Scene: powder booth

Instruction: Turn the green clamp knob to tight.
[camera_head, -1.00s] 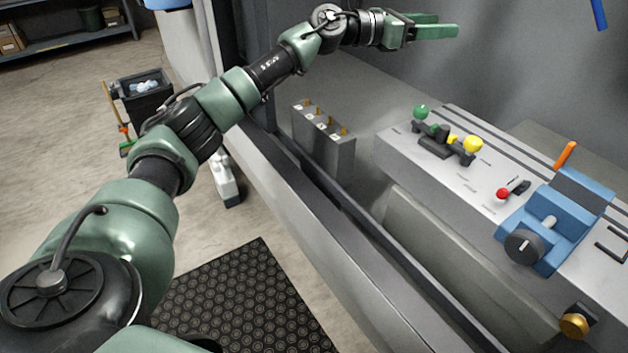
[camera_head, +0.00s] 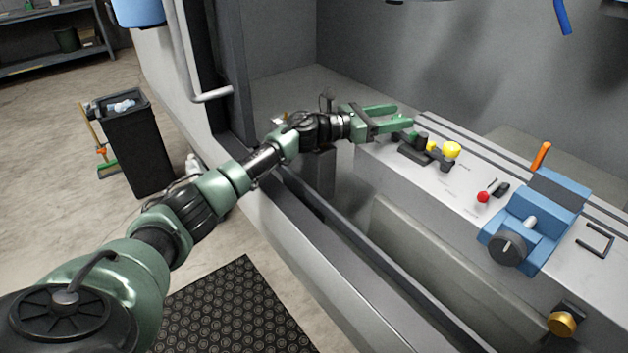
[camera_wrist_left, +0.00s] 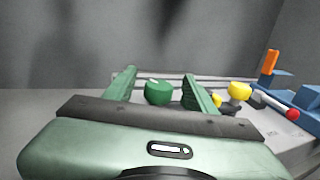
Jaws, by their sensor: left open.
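The green clamp knob (camera_wrist_left: 157,92) is a round green knob with a pale mark on top. In the left wrist view it shows between my two fingers, with a gap on each side. In the head view my fingers largely hide it. My left gripper (camera_head: 404,115) is open and empty, at the near left end of the grey bench; its fingers also show in the left wrist view (camera_wrist_left: 160,77). I cannot tell how far the fingertips are from the knob. My right gripper is not in view.
On the bench (camera_head: 432,190), a yellow knob (camera_head: 451,149) stands close right of the gripper. Farther right are a red knob (camera_head: 483,197) and a blue vise (camera_head: 540,218) with an orange handle (camera_head: 541,155). A brass knob (camera_head: 562,323) is on the bench front.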

